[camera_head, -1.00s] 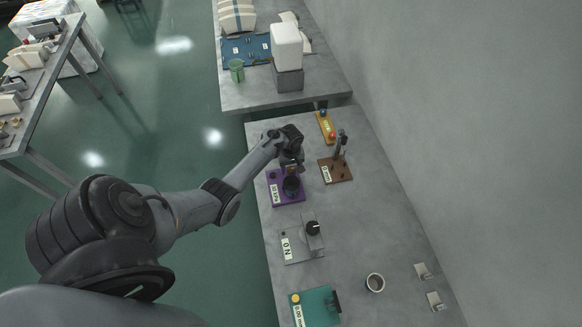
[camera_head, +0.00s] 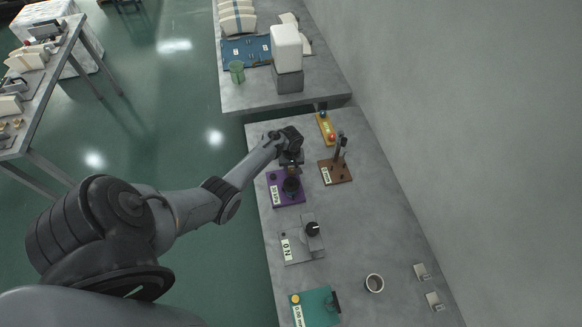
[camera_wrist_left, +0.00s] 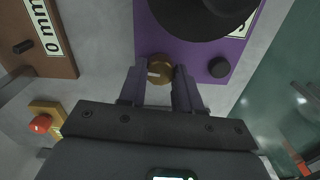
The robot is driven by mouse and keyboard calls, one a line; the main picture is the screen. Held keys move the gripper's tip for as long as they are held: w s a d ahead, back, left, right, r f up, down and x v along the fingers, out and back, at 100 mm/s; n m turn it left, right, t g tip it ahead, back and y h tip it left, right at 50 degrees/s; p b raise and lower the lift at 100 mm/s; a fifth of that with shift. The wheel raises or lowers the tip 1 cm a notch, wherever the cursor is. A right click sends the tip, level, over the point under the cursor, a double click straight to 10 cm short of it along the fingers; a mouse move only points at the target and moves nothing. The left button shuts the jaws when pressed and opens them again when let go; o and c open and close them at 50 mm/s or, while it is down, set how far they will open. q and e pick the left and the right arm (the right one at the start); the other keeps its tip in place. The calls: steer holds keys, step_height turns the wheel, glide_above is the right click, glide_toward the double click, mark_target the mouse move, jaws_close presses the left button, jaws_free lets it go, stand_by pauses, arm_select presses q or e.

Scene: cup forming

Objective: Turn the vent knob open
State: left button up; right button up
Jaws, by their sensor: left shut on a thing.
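The vent knob, a small round brass knob (camera_wrist_left: 160,66) with a pale mark, sits at the edge of a purple base (camera_head: 290,202) on the bench. The base also shows in the left wrist view (camera_wrist_left: 236,50). My left gripper (camera_wrist_left: 160,82) is shut on the brass knob, with one finger on each side. In the head view my left gripper (camera_head: 291,164) is at the far edge of the purple base and hides most of the knob. A black round vessel (camera_wrist_left: 205,12) stands on the base beside the knob. My right gripper is not in view.
A small black knob (camera_wrist_left: 219,67) is on the same base. A brown stand (camera_head: 336,172) and a yellow box with a red button (camera_head: 327,129) are close by.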

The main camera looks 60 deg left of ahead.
arm_select(q)
steer(key=m+p, duration=0.1)
steer(key=m, duration=0.2)
steer(key=shift+r+p, duration=0.15)
steer(key=shift+p, duration=0.25)
steer(key=m+p, duration=0.1)
steer(key=m, duration=1.2)
steer(key=shift+m, duration=0.3)
steer(key=o, duration=1)
steer(key=shift+o, duration=0.2)
